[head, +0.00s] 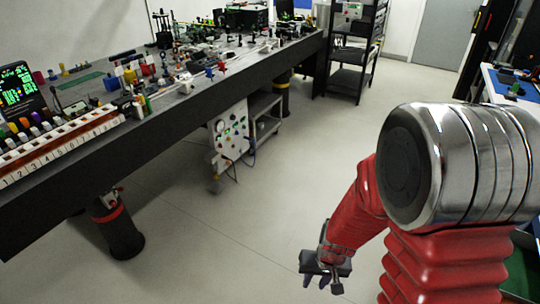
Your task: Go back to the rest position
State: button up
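My red arm is at the right of the head view, with a large silver joint in front. My gripper (323,283) is low in the middle right, over the bare floor and pointing down. It is small and dark, and the frame does not show clearly whether its fingers are apart. No object can be made out in it. It is well away from the bench.
A long dark optical bench (180,115) runs along the left, crowded with parts. A numbered white rack (62,148) and a screen (17,88) sit at its near end. A dark shelf (352,55) stands at the back. The pale floor (270,210) is clear between.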

jog(key=s+d+r+t, duration=0.1)
jog(key=s+r, duration=0.2)
jog(key=r, duration=0.7)
jog(key=s+d+r+t, duration=0.1)
jog(key=s+r+t, duration=0.1)
jog(key=r, duration=0.8)
jog(key=s+r+n+t+h, duration=0.1)
jog(key=s+r, duration=0.4)
jog(key=r, duration=0.6)
jog(key=shift+d+t, duration=0.3)
jog(key=shift+d, duration=0.1)
